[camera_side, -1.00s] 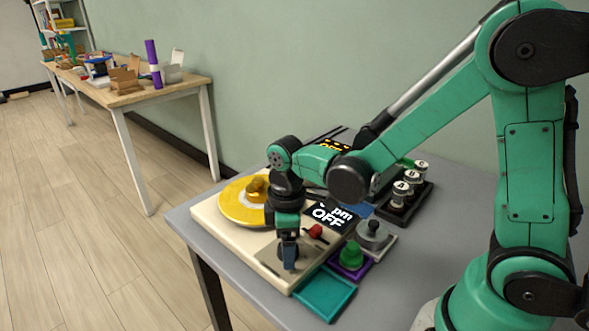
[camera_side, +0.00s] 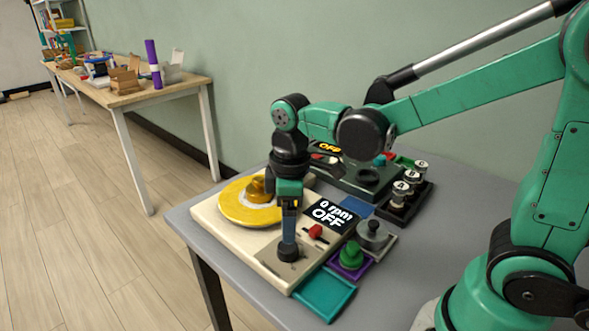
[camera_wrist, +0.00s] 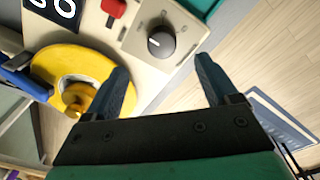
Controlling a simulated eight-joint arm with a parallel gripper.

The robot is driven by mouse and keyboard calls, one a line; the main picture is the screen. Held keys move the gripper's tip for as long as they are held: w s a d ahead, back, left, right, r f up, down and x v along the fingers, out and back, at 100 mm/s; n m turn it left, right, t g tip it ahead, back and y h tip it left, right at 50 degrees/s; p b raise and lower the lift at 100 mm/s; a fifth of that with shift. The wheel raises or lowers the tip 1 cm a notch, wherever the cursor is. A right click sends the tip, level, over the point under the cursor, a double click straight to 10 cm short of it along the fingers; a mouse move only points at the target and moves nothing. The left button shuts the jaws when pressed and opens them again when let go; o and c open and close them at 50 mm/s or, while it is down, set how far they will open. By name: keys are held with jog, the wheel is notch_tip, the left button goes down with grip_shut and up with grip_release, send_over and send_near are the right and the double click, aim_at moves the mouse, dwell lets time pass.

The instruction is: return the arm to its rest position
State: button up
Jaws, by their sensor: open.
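My gripper (camera_side: 289,228) hangs pointing down above the front part of the cream turntable machine (camera_side: 208,222). In the wrist view its two blue fingers (camera_wrist: 168,88) are spread apart with nothing between them. A black knob (camera_side: 288,252) sits on the machine just below the fingertips in the side view. In the wrist view the knob (camera_wrist: 160,42) lies beyond the fingers, apart from them. The yellow disc (camera_side: 240,212) with its yellow hub is beside my gripper. The machine's display (camera_side: 331,215) reads "0 rpm OFF", with a red switch (camera_side: 315,231) near it.
Beside the machine stand a teal tray (camera_side: 325,293), a green piece on a purple tray (camera_side: 351,256), a grey weight (camera_side: 373,235) and a black rack of several jars (camera_side: 405,205). A dark green device (camera_side: 365,180) stands behind. A wooden table (camera_side: 150,93) is far left.

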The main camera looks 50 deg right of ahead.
jog(key=s+d+r+m+t, duration=0.3)
jog(key=m+t, duration=0.3)
jog(key=m, duration=0.2)
jog(key=shift+r+m+t, duration=0.3)
jog(key=shift+r, duration=0.25)
jog(key=shift+s, duration=0.1)
